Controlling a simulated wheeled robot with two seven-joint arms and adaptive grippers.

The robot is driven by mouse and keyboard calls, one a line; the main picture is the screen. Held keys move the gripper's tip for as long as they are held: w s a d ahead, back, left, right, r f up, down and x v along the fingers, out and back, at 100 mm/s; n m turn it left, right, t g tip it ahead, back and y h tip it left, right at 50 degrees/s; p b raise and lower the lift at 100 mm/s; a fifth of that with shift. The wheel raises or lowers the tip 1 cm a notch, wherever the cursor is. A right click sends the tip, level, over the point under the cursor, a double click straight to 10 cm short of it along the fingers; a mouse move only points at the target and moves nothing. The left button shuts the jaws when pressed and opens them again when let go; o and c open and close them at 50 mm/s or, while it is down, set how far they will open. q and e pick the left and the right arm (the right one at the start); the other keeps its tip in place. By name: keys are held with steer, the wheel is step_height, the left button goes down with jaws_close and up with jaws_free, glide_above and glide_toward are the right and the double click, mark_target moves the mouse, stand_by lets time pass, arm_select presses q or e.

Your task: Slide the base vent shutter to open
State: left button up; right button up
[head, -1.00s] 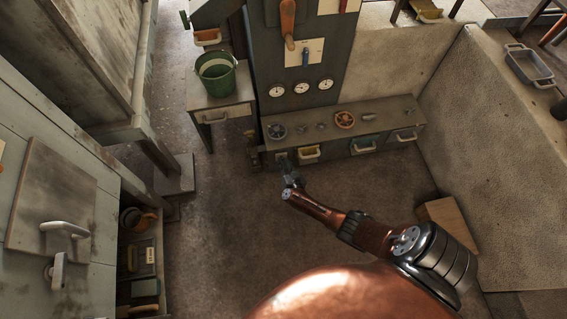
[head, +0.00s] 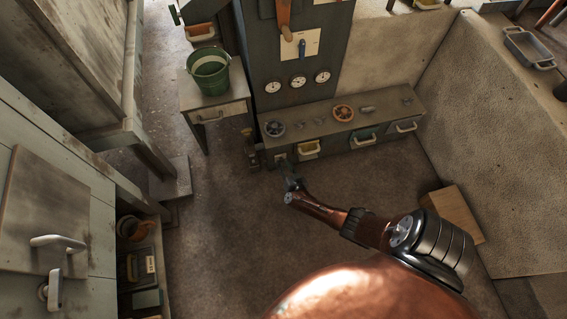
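The low base unit (head: 391,105) runs along the foot of the dark gauge panel. A small pale plate (head: 281,157) sits low at the left end of its front face; it may be the base vent shutter, but it is too small and partly covered to tell its position. My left gripper is not in view.
A small table (head: 228,102) with a green bucket (head: 208,71) stands to the left. A wooden block (head: 453,213) lies at right. The floor between is clear.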

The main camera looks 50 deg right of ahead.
steer(key=shift+o, duration=0.5)
steer(key=shift+r, duration=0.15)
steer(key=shift+a, duration=0.15)
steer(key=v, duration=1.2)
